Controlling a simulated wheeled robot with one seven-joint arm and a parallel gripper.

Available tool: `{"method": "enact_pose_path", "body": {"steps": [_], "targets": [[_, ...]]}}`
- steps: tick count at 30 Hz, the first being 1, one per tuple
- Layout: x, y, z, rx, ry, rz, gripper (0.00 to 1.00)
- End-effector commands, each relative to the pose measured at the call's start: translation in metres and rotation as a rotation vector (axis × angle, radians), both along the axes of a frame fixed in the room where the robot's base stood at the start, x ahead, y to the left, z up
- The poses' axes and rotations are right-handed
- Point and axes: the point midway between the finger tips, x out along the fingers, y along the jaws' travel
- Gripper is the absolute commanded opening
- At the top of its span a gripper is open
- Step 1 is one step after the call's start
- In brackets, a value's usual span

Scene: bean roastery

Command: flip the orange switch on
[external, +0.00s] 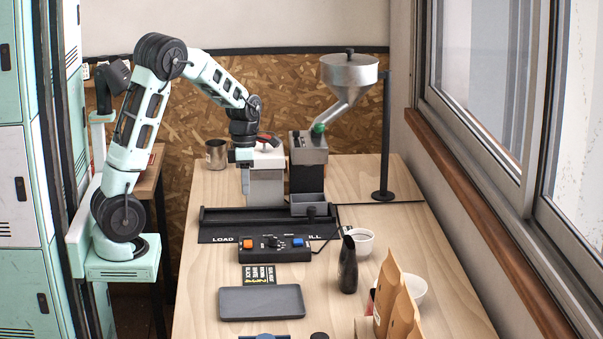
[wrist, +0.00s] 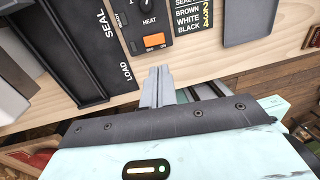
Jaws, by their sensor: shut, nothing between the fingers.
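The orange switch (external: 248,244) sits at the left end of a black control box (external: 268,256) on the table. In the wrist view the orange switch (wrist: 153,41) shows just beyond my fingertips, with small lettering beside it that I cannot read surely. Whether it is on or off I cannot tell. My gripper (wrist: 158,72) is shut and empty, its grey fingers together. In the external view my gripper (external: 245,186) hangs near the grey machine at the back left of the table, apart from the box.
A blue switch (external: 297,242) and a dark knob sit on the same box. A black sealer tray (external: 222,226) lies behind it. A dark bottle (external: 348,266), a white cup (external: 361,243) and paper bags stand to the right. A dark tray (external: 262,303) lies in front.

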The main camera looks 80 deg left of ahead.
Motion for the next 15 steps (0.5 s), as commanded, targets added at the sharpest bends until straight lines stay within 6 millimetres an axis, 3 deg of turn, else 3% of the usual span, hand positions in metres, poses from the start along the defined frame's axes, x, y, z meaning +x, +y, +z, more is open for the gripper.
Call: {"method": "enact_pose_path", "body": {"steps": [7,15], "targets": [[-0.001,-0.003,-0.019,-0.003,0.003,0.000,0.00],[-0.001,-0.010,-0.072,-0.004,0.004,0.001,0.00]]}}
